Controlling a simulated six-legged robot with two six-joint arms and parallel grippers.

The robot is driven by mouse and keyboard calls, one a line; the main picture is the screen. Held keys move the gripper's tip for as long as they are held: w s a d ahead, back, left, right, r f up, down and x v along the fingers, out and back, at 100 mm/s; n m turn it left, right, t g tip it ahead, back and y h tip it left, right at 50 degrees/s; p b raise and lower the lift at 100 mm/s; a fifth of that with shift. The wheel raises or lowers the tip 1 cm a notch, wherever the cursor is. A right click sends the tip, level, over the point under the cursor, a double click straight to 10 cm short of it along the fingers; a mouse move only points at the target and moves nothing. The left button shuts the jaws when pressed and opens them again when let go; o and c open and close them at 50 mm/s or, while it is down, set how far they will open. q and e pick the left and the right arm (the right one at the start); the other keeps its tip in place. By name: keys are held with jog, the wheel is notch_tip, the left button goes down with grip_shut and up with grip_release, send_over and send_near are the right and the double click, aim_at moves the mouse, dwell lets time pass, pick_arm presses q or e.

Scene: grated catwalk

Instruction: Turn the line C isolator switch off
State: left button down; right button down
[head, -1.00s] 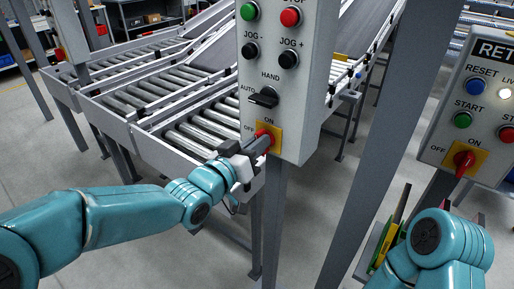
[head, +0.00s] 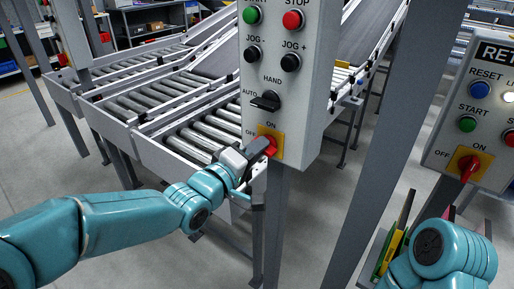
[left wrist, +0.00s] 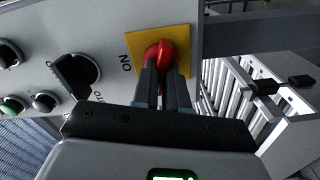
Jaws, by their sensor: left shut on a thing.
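The grey control panel (head: 283,75) in the middle carries a yellow plate (head: 271,134) with a red rotary switch handle (head: 271,147), marked ON above and OFF at left. No line letter is readable on it. My left gripper (head: 258,150) reaches it from the lower left and is shut on the red handle. The left wrist view shows both dark fingers on either side of the red handle (left wrist: 161,52), in front of the yellow plate (left wrist: 135,43). The fingers partly hide the handle, so its exact angle is unclear.
A second panel (head: 490,115) at right has its own red switch (head: 468,167) on a yellow plate, pointing up toward ON. A black selector (head: 265,101) sits above the gripped switch. Roller conveyors (head: 150,95) lie behind, and grey posts (head: 372,130) stand between the panels.

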pick_arm(q)
jog(key=shift+n, duration=1.8)
jog(key=c, duration=1.2)
grip_release()
jog(key=shift+o, duration=0.2)
jog(key=shift+w+d, duration=0.1)
jog(key=v, duration=1.6)
